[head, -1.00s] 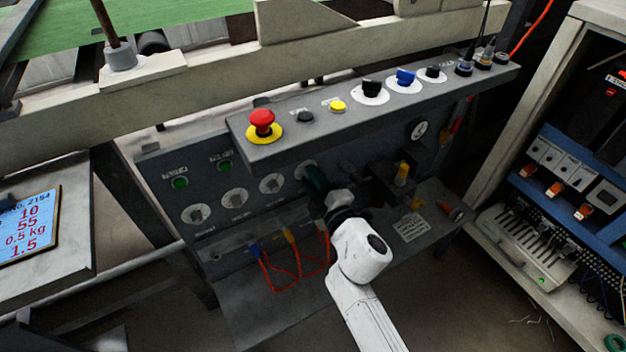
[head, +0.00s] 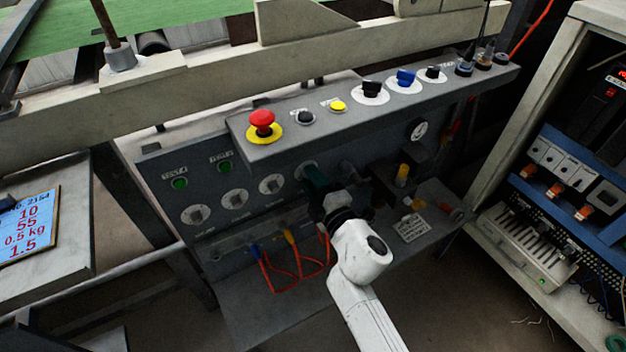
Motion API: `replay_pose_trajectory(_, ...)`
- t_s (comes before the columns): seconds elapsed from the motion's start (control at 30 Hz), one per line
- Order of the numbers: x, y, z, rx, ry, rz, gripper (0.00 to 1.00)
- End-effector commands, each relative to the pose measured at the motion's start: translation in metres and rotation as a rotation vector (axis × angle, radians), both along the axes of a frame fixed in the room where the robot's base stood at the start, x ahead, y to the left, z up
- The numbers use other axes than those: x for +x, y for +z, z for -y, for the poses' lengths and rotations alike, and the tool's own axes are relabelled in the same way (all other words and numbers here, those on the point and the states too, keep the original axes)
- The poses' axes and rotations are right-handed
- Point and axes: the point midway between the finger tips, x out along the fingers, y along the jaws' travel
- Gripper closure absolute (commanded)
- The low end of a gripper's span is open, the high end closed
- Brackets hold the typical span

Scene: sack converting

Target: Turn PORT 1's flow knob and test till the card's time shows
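The grey control panel (head: 215,240) carries a row of round white dials with grey knobs: a left one (head: 195,215), a second (head: 235,199), a third (head: 271,185) and a fourth (head: 306,168). Their labels are too small to read, so I cannot tell which is PORT 1's flow knob. Contact and finger opening cannot be made out. The blue card (head: 30,225) at the left shows 10, 55, 0.5 kg and 1.5 in red.
Above the dials, a ledge holds a red mushroom button (head: 262,121), a black button (head: 305,117), a yellow button (head: 338,106) and several selector knobs. Orange hoses (head: 285,270) loop below. Yellow-handled fittings (head: 402,173) and a gauge (head: 418,130) sit right of my gripper.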

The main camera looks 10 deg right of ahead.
Motion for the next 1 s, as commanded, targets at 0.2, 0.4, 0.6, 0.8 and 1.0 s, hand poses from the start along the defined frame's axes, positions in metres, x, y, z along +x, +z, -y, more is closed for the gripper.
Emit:
replay_pose_trajectory(0.2,0.0,0.001,0.001,0.0,-0.001,0.002,0.52)
replay_pose_trajectory(0.4,-0.001,0.001,0.001,0.0,-0.001,0.002,0.52)
replay_pose_trajectory(0.6,-0.022,0.001,0.007,0.001,-0.002,-0.001,0.52)
replay_pose_trajectory(0.8,-0.06,0.0,0.016,0.002,-0.003,-0.002,0.52)
replay_pose_trajectory(1.0,-0.09,-0.002,0.024,0.0,-0.002,-0.001,0.52)
